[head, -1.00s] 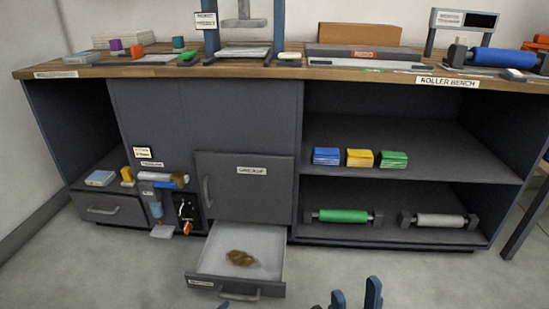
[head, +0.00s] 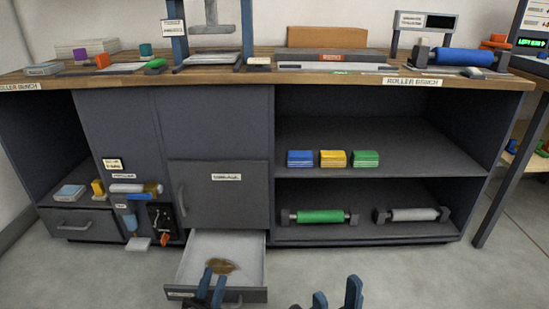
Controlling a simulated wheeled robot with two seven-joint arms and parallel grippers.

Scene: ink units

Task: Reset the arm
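My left gripper (head: 211,284) shows at the bottom of the head view, in front of the open drawer (head: 190,262). Its two blue fingers stand apart with nothing seen between them. My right gripper (head: 336,297) is at the bottom edge, further right, over the floor. Its blue fingers are also apart and empty. A brown, flat heap (head: 223,266) lies in the drawer, partly behind my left gripper. I cannot tell from this view whether my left gripper touches the drawer front.
The roller bench (head: 480,86) stands ahead. Its shelves hold blue, yellow and green blocks (head: 333,158), a green roller (head: 320,216) and a grey roller (head: 413,214). A shut cabinet door (head: 222,200) is above the drawer. The floor (head: 400,270) at right is clear.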

